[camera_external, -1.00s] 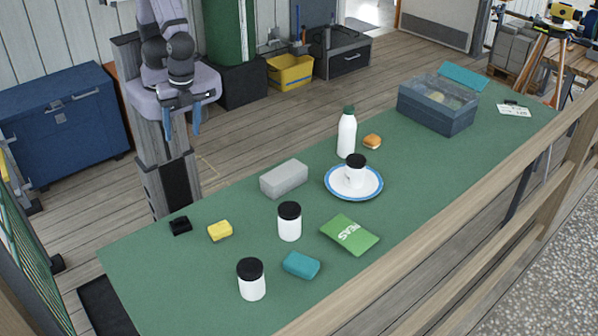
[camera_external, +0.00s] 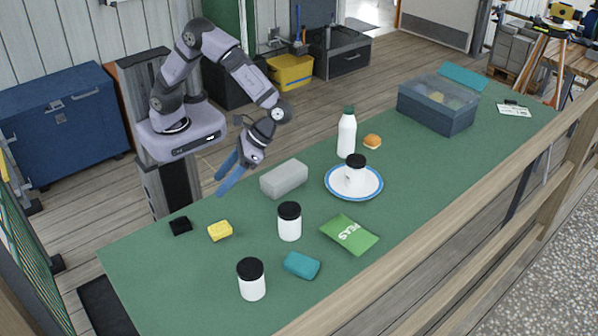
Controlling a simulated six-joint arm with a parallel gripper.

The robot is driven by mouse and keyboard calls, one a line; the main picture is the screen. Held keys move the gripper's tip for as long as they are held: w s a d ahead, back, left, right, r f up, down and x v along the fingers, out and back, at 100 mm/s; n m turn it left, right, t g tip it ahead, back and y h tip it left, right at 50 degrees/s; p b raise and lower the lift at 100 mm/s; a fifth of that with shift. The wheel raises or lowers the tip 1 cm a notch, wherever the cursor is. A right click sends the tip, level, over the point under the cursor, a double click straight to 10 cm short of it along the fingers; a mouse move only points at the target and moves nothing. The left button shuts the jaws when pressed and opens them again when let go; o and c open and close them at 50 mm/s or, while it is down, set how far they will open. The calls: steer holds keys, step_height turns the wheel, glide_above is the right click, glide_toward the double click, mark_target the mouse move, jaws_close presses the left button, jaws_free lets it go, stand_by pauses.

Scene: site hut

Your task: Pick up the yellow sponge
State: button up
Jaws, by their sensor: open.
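The yellow sponge (camera_external: 220,231) lies on the green table near its back left edge. It is small and blocky, with nothing on top of it. My gripper (camera_external: 224,182) is open and empty. In the picture its blue fingers point down and left, above and apart from the sponge.
A small black object (camera_external: 180,226) lies just left of the sponge. A grey block (camera_external: 284,179), black-lidded white jars (camera_external: 289,222) (camera_external: 251,280), a teal block (camera_external: 302,265), a green peas packet (camera_external: 349,235), a plate (camera_external: 340,192) and a white bottle (camera_external: 347,133) stand to the right.

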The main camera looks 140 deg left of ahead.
mark_target(226, 224)
steer(key=w+a+f+n+h+b, duration=0.1)
steer(key=w+f+b, duration=0.1)
steer(key=w+a+f+n+h+b, duration=0.1)
steer(key=w+f+h+b, duration=0.1)
steer(key=f+b, duration=0.1)
steer(key=w+a+f+n+t+h+b, duration=0.1)
steer(key=w+a+f+n+b, duration=0.1)
steer(key=shift+a+f+h, duration=0.1)
steer(key=shift+f+h, duration=0.1)
steer(key=shift+h, duration=0.2)
steer(key=shift+w+a+f+n+t+h+b, duration=0.1)
steer(key=shift+w+a+n+t+h+b, duration=0.25)
steer(key=shift+b, duration=0.2)
steer(key=x, duration=0.4)
steer(key=shift+s+d+p, duration=0.2)
steer(key=shift+d+p, duration=0.15)
steer(key=shift+p, duration=0.05)
steer(key=shift+p+x, duration=0.5)
steer(key=shift+x, duration=3.15)
steer(key=shift+f, duration=0.1)
steer(key=c, duration=1.1)
